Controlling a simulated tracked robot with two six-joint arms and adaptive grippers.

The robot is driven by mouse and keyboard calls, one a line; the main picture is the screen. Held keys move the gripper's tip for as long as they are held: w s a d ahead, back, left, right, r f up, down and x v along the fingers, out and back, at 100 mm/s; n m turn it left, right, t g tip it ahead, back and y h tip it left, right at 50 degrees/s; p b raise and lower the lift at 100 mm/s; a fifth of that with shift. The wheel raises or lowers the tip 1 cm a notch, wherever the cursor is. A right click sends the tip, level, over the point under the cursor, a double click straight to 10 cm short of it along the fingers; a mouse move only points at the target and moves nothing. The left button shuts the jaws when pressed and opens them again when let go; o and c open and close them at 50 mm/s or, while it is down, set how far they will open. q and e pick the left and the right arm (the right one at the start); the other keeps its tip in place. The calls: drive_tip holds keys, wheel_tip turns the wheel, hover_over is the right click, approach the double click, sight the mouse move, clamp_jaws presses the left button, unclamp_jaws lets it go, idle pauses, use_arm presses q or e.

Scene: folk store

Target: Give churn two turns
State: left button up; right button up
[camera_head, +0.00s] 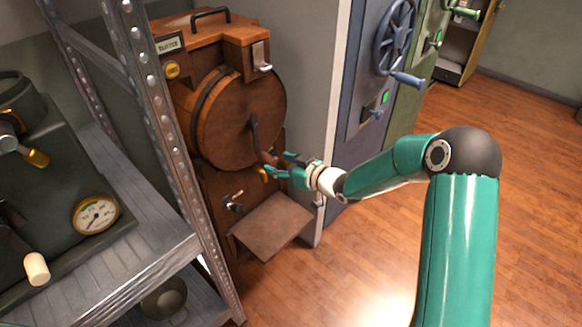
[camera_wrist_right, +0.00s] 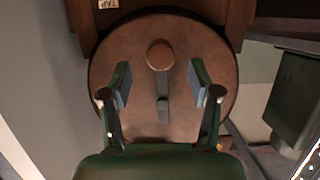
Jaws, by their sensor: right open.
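The churn is a round wooden drum (camera_head: 228,122) with a dark band, set in a brown wooden cabinet. Its crank is a dark metal arm (camera_head: 254,130) on the drum's front face, hanging down, with a brown wooden grip (camera_head: 267,158) at its lower end. My right gripper (camera_head: 278,164) is at this grip, its fingers open. In the right wrist view my right gripper (camera_wrist_right: 160,84) has one finger on each side of the crank arm (camera_wrist_right: 162,105), with gaps visible. The round grip end (camera_wrist_right: 160,55) shows between and slightly beyond the fingertips. My left gripper is out of view.
A metal shelf rack (camera_head: 150,130) stands close on the left, with a dark machine and a gauge (camera_head: 95,214). A brown ledge (camera_head: 272,226) juts out below the drum. A blue cabinet with a handwheel (camera_head: 396,38) stands to the right. The wooden floor is open at right.

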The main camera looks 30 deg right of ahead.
sight(273, 162)
drive_tip(key=shift+x, duration=2.4)
drive_tip(key=shift+w, duration=0.1)
drive_tip(key=c, duration=1)
drive_tip(key=shift+o, duration=0.2)
